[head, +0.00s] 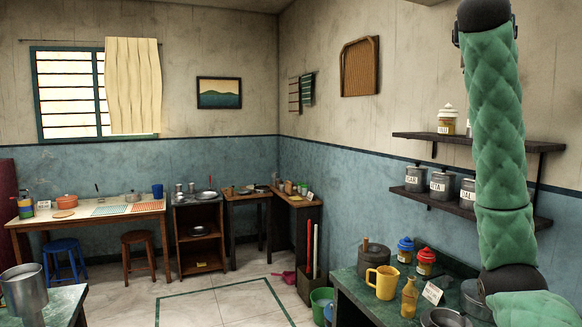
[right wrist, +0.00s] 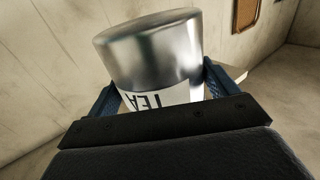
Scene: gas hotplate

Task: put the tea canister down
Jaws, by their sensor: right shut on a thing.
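The tea canister (right wrist: 150,60) fills the middle of the right wrist view. It is a shiny metal cylinder with a white label, and the letters TEA read upside down. My right gripper (right wrist: 157,92) is shut on it, with a blue finger on each side. The canister looks tilted in this view. What lies beneath it is hidden. In the head view my green right arm stands at the right, but its gripper and the canister do not show. My left gripper is in neither view.
Two wall shelves hold jars; the lower shelf (head: 433,205) has several grey labelled canisters, partly behind my arm. The green counter (head: 353,292) below carries a yellow mug (head: 382,282), a bottle (head: 409,298), red and blue jars and pots. Open floor (head: 215,295) lies in the middle.

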